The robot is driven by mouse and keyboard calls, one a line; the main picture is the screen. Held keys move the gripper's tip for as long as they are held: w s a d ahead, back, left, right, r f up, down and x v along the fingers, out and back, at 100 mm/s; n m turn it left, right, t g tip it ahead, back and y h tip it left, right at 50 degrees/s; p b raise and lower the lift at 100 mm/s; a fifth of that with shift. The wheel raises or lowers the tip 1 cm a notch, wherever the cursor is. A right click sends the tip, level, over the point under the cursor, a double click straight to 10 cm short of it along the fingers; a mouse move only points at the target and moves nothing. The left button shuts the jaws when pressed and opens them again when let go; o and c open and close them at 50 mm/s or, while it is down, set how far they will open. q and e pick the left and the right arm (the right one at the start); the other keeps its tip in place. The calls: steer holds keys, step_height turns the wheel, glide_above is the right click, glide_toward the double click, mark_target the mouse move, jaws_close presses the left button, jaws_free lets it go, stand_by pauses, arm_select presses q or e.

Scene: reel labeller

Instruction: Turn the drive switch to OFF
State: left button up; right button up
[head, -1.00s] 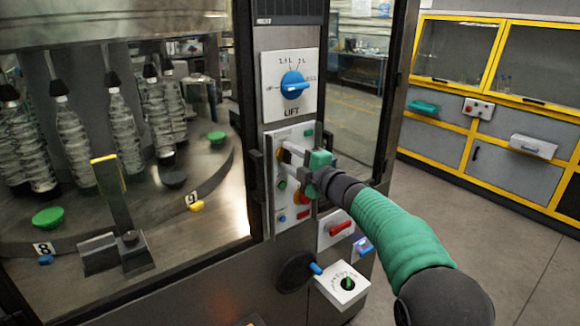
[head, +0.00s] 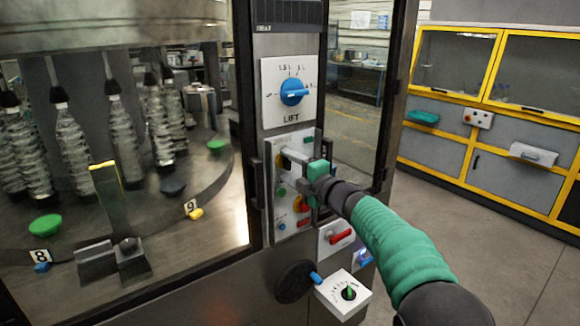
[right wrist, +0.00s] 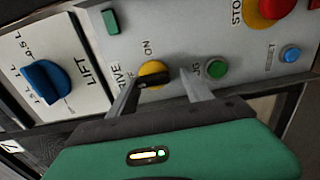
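The drive switch (right wrist: 153,74) is a round yellow knob with a black bar, on a pale control panel (head: 307,137). In the right wrist view "ON" is printed above it, and part of the lettering beside it is covered by a finger. My right gripper (right wrist: 160,86) is open, with one finger on each side of the knob. I cannot tell whether the fingers touch it. In the head view my right gripper (head: 292,165) is at the panel and hides part of it. My left gripper is not in view.
A blue LIFT knob (head: 293,92) sits above the panel. In the right wrist view a green button (right wrist: 216,69), a blue reset button (right wrist: 290,53) and a red stop button (right wrist: 270,8) are close by. A red-handled switch (head: 340,237) and a black handwheel (head: 293,282) are lower down.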

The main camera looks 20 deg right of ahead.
steer(key=shift+r, duration=0.2)
steer(key=shift+s, duration=0.1)
steer(key=shift+s+d, duration=0.2)
steer(key=shift+s, duration=0.15)
steer(key=b+v, duration=0.1)
steer(key=v, duration=0.7)
steer(key=b+v, duration=0.1)
steer(key=v, duration=0.6)
steer(key=shift+s+d+f, duration=0.2)
steer(key=shift+s, duration=0.15)
